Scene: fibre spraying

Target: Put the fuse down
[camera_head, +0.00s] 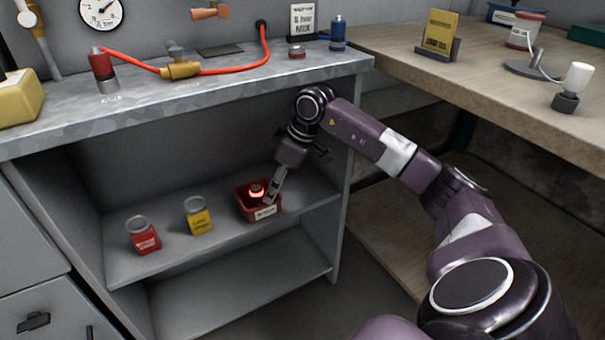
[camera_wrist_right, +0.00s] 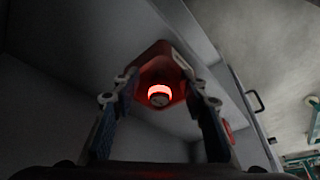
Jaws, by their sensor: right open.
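The fuse (camera_head: 256,190), a small piece with a glowing red ring, sits in a red bin (camera_head: 265,213) on the upper shelf of the grey bench. In the right wrist view the fuse (camera_wrist_right: 160,97) shows its glowing band in front of the red bin (camera_wrist_right: 153,58). My right gripper (camera_head: 275,184) is at the right side of the bin, angled down towards it. In the wrist view its two fingers stand apart on either side of the fuse, open, with a gap to it. My left gripper is not in view.
A yellow jar (camera_head: 199,219) and a red jar (camera_head: 143,238) stand on the same shelf, left of the bin. The bench top (camera_head: 225,85) overhangs the shelf and carries a red hose (camera_head: 230,70). A wooden table (camera_head: 480,90) stands at the right.

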